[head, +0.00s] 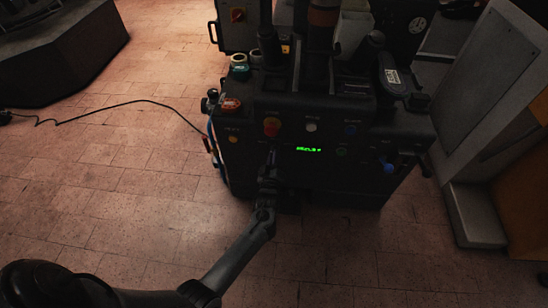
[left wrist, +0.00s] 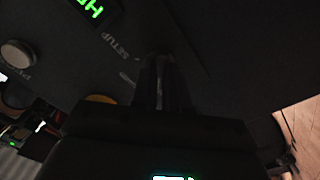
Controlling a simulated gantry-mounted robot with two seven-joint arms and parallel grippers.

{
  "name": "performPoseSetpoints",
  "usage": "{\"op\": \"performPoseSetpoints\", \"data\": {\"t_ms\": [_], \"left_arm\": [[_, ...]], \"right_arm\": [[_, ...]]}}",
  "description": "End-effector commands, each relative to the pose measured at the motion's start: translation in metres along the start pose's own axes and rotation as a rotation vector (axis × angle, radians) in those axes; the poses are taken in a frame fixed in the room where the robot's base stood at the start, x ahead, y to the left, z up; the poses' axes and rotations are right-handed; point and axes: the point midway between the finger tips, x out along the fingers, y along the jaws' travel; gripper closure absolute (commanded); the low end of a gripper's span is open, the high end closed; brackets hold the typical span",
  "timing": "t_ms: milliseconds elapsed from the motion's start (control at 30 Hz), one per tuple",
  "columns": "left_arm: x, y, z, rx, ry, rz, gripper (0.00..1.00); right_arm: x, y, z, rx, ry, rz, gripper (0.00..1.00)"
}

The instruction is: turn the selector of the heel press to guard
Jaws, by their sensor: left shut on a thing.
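The heel press (head: 330,175) is a dark machine with a sloped front panel of buttons and a green lit display (head: 308,149). My left gripper (head: 271,158) reaches up to this panel, left of the display and below a red knob (head: 271,126). In the left wrist view its fingers (left wrist: 163,82) are shut on the dark selector (left wrist: 159,57), which they mostly hide. A SETUP label (left wrist: 117,45) shows beside the fingertips. I cannot read which way the selector points, and no guard label is legible. My right gripper is not in view.
Other controls are close by: a white button (head: 311,127), an orange button (head: 233,139) and a blue knob (head: 388,168). A grey cabinet (head: 490,100) stands at the right. A black cable (head: 120,103) lies on the tiled floor.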

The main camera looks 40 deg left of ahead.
Motion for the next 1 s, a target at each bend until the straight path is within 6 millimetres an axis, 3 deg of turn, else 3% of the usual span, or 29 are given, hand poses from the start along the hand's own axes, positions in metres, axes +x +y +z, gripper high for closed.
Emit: {"op": "performPoseSetpoints", "data": {"t_ms": [600, 1000], "left_arm": [[0.001, 0.001, -0.002, 0.440, -0.001, -0.001, 1.00], [0.000, 0.000, -0.001, 0.690, -0.001, -0.001, 1.00]], "right_arm": [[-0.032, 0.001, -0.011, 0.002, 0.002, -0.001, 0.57], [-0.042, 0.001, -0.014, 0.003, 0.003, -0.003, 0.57]]}}
